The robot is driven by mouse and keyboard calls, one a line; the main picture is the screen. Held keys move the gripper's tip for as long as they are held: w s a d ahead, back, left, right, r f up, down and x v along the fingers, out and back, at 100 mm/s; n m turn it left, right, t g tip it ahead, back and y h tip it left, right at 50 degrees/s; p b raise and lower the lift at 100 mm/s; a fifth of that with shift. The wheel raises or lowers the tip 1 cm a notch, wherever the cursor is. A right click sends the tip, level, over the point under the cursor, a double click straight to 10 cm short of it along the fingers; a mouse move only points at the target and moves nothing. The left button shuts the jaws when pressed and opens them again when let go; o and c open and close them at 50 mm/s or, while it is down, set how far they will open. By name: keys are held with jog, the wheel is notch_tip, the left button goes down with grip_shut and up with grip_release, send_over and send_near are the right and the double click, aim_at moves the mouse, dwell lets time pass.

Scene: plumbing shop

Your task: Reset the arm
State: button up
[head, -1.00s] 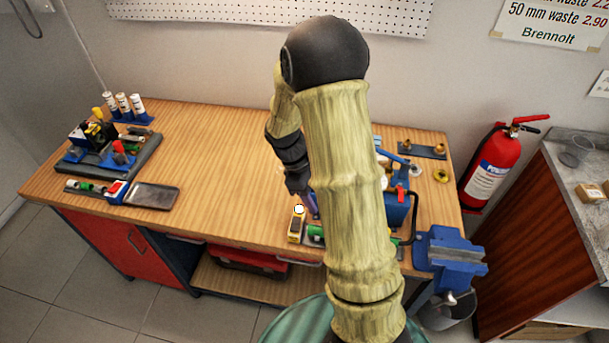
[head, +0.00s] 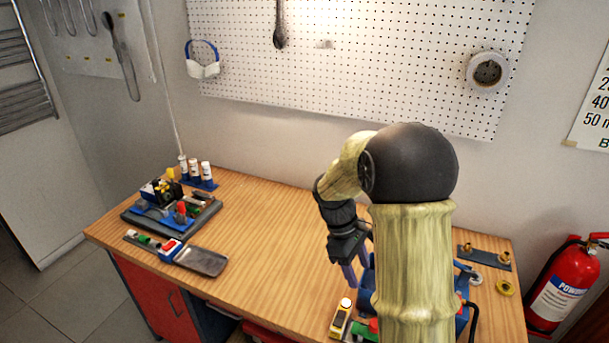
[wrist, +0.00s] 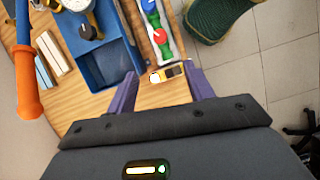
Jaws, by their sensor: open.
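My gripper (wrist: 163,92) is open and empty in the wrist view, its two purple fingers spread apart above the wooden workbench (wrist: 165,95). In the head view my gripper (head: 358,275) points down over the right part of the bench (head: 265,235), partly hidden behind my own arm. A small yellow device (wrist: 166,73) lies on the bench just beyond the fingertips, near the front edge; it also shows in the head view (head: 341,318). Nothing is between the fingers.
A blue toolbox (wrist: 105,65) and a tray with green and red parts (wrist: 157,30) lie close to the gripper. An orange-handled tool (wrist: 27,90) is at left. A loaded dark tray (head: 205,218) stands on the bench's left. The bench middle is clear. A fire extinguisher (head: 562,290) stands right.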

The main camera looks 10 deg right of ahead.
jog(key=s+a+m+t+y, duration=0.3)
jog(key=s+a+m+t, duration=0.2)
jog(key=s+m, duration=0.4)
jog(key=shift+s+a+r+m+t, duration=0.2)
jog(key=shift+s+a+m+t, duration=0.1)
jog(key=shift+s+a, duration=0.65)
jog(key=shift+s+d, duration=0.1)
jog(key=shift+d, duration=0.05)
jog(key=shift+c, duration=0.2)
